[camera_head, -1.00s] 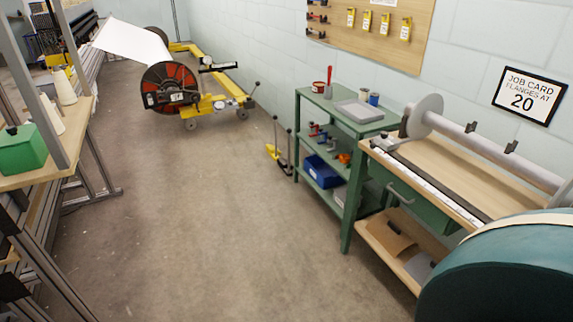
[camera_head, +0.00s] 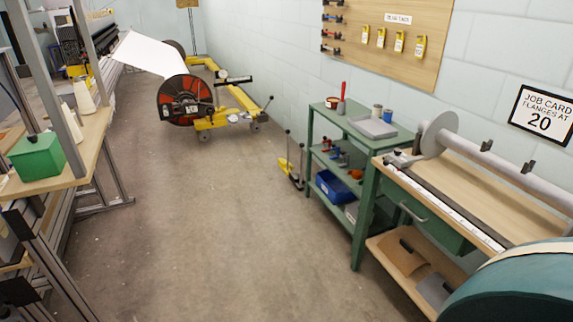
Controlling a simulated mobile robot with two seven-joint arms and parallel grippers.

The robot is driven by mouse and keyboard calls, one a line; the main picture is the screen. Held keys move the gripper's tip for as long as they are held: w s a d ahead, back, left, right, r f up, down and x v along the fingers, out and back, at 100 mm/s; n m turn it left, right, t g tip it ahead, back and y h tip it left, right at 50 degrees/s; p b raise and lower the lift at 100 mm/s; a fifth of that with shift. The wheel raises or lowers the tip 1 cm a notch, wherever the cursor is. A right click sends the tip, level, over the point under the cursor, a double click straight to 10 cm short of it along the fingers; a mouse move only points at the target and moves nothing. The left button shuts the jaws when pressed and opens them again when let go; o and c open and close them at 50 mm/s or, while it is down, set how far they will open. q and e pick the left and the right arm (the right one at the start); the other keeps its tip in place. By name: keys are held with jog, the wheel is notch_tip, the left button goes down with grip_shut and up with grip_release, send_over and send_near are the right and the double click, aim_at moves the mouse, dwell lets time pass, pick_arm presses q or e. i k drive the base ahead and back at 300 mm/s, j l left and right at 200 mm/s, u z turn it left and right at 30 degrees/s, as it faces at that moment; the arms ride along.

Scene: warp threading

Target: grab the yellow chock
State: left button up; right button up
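A small yellow piece that looks like the chock (camera_head: 287,165) sits on the floor just left of the green shelf cart, near the wall. Thin dark upright rods stand at it, and it is too small to make out its exact shape. Neither of my grippers shows in this view, and nothing of mine is near the yellow piece.
A yellow wheeled frame (camera_head: 240,96) holds a red-black reel (camera_head: 184,99) at the back. The green cart (camera_head: 357,205) and a wooden bench (camera_head: 480,195) line the right, with a teal drum (camera_head: 520,285) in front. A rack with a green box (camera_head: 37,157) stands left. The middle floor is clear.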

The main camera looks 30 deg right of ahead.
aim_at(285, 165)
jog(key=i+l+z, duration=0.15)
jog(key=i+z, duration=0.15)
jog(key=i, duration=0.4)
jog(key=i+z, duration=0.15)
jog(key=i, duration=1.5)
jog(key=i+z, duration=0.2)
jog(key=i, duration=0.3)
jog(key=i+j+z, duration=0.2)
jog(key=i, duration=0.3)
jog(key=i+j+z, duration=0.2)
jog(key=i, duration=0.3)
jog(key=i+j+z, duration=0.3)
jog(key=i+z, duration=0.2)
jog(key=i+j+z, duration=0.3)
jog(key=z, duration=0.2)
jog(key=j, duration=0.1)
